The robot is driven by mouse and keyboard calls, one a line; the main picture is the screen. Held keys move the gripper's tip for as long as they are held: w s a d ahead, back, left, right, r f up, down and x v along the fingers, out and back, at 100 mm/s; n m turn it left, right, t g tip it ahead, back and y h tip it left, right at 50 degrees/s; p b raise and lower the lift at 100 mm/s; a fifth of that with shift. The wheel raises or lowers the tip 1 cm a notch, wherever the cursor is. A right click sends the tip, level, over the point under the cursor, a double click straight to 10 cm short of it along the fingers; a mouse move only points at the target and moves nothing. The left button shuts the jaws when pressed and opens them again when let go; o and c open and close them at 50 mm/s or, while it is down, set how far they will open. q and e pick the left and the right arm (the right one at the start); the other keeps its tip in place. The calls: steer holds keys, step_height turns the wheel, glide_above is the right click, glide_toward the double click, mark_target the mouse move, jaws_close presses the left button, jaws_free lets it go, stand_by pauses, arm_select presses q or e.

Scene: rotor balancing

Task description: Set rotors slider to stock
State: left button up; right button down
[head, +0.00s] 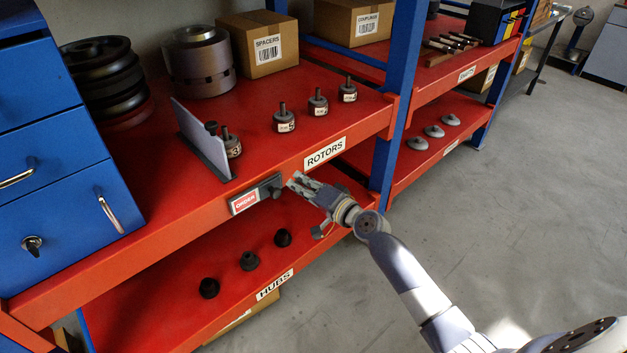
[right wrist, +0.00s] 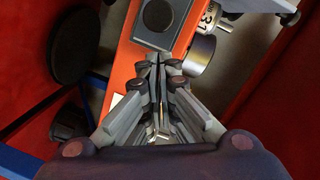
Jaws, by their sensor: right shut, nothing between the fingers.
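The rotors slider (head: 257,193) is a grey strip on the front edge of the upper red shelf, just below and left of the white ROTORS label (head: 325,152). A red field reading ORDER (head: 245,202) shows at its left, and a dark sliding block (head: 271,187) sits at its right end. My right gripper (head: 291,181) is shut and empty, its tips close to the block's right side; contact cannot be told. In the right wrist view, the shut fingertips (right wrist: 160,62) are just below a dark square block with a round face (right wrist: 158,16). My left gripper is not in view.
Several small rotors (head: 284,120) stand on the upper shelf, beside an upright grey plate (head: 200,140). Dark hubs (head: 249,261) stand on the shelf below. A blue post (head: 400,90) rises behind my right arm. Open floor (head: 530,200) lies at right.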

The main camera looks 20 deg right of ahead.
mark_target(274, 191)
steer(key=shift+s+a+f, duration=0.1)
steer(key=shift+s+a, duration=0.05)
steer(key=shift+a, duration=0.5)
steer(key=shift+f, duration=0.15)
steer(key=s+a+p, duration=0.1)
steer(key=a, duration=0.1)
steer(key=s+a+p, duration=0.1)
steer(key=a, duration=0.2)
steer(key=a+p, duration=0.1)
steer(key=a, duration=0.1)
steer(key=shift+s+a, duration=0.4)
